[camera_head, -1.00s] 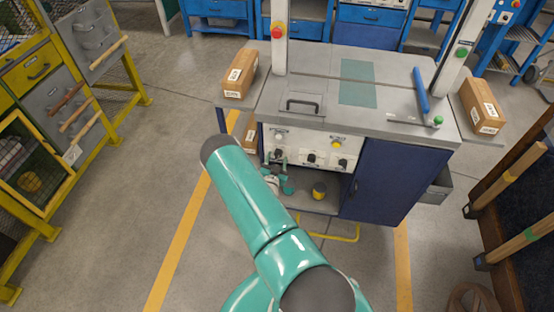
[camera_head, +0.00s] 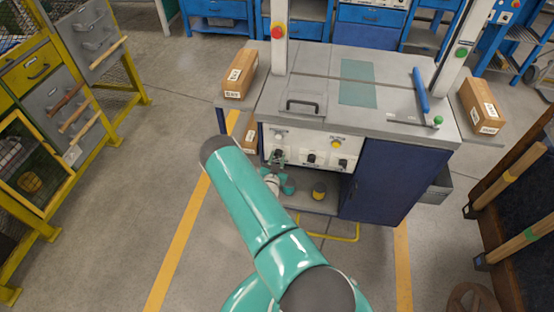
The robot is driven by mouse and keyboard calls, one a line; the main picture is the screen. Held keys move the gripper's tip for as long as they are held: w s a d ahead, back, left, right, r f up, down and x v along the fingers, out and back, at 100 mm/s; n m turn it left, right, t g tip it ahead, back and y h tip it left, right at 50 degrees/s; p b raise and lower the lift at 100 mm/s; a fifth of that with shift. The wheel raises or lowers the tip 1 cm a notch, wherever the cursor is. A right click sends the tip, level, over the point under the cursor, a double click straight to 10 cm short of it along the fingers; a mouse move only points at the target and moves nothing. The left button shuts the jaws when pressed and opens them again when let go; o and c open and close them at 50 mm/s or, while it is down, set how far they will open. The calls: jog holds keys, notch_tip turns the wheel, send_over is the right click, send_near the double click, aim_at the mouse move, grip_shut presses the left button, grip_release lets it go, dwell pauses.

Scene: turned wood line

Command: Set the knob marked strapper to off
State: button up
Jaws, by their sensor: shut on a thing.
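A white control panel (camera_head: 325,148) is on the front of the grey-topped machine. Two dark knobs show on it, a middle knob (camera_head: 311,158) and a right knob (camera_head: 343,163). The panel's lettering is too small to read, so I cannot tell which knob is marked strapper. My gripper (camera_head: 277,157) is at the left part of the panel, below a pale round fitting (camera_head: 279,136). It is shut on what seems to be a knob there, which the jaws hide. The knob's setting cannot be seen.
A yellow button (camera_head: 336,143) sits above the knobs. Below the panel is an open shelf with a yellow and black item (camera_head: 319,190). A blue door (camera_head: 380,180) is to the right and a yellow rail (camera_head: 340,238) is low in front. Cardboard boxes (camera_head: 240,74) (camera_head: 482,106) flank the top.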

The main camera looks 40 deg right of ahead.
jog(key=n, duration=0.5)
jog(key=shift+n, duration=0.3)
jog(key=n, duration=0.5)
jog(key=shift+n, duration=0.3)
jog(key=o, duration=1)
jog(key=v, duration=1.4)
jog(key=shift+w, duration=0.15)
